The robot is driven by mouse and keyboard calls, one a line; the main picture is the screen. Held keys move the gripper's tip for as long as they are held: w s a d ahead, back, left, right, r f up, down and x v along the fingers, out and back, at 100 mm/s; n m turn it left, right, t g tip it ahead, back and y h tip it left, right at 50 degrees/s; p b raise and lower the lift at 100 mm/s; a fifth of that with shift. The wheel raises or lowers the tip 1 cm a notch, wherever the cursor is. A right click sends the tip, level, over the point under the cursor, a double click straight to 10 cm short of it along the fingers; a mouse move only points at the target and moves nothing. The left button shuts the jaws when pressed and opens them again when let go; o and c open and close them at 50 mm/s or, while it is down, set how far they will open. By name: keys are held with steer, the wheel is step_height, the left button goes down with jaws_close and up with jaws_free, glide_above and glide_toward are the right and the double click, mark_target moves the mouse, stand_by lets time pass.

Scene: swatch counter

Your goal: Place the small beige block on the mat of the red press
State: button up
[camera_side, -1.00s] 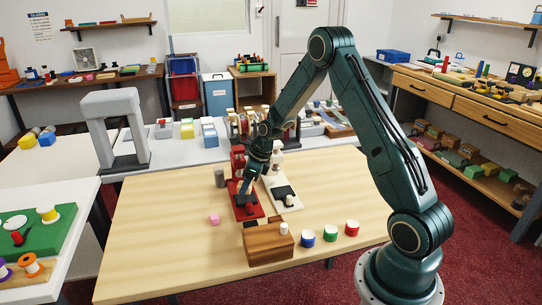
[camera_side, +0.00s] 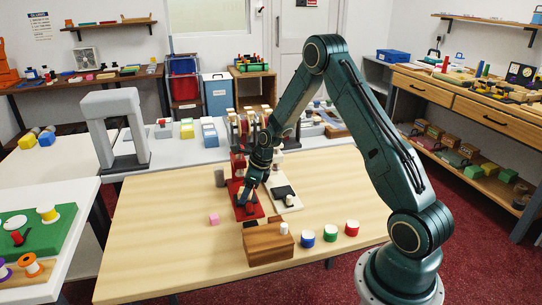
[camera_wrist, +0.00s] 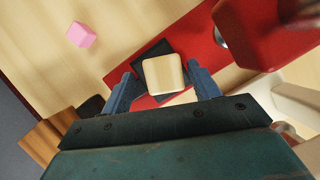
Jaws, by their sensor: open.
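In the wrist view the small beige block (camera_wrist: 162,74) lies between the two blue fingertips of my gripper (camera_wrist: 160,90), with a gap on each side. The gripper is open. The block is over the dark mat (camera_wrist: 149,49) of the red press (camera_wrist: 185,38) and appears to rest on it; exact contact is hidden. In the side view my gripper (camera_side: 246,196) is low over the base of the red press (camera_side: 237,184). The fingers hide the block there.
A white press with a black mat (camera_side: 284,192) stands close on the right. A wooden box (camera_side: 268,246) is in front, with a white peg (camera_side: 284,228) on it. A pink cube (camera_side: 214,219) lies left. Blue, green and red-banded pots (camera_side: 330,233) stand right.

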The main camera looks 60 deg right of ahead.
steer(key=v, duration=1.2)
stand_by(0.3)
steer(key=shift+r, duration=0.1)
stand_by(0.4)
steer(key=s+a+r+n+h, duration=0.1)
steer(key=s+a+r+n, duration=1)
steer(key=a+r+n, duration=0.5)
steer(key=s+a+r+n+t, duration=0.1)
steer(key=s+a+n, duration=0.2)
steer(key=s+n, duration=1.2)
steer(key=shift+n+t+h, duration=0.3)
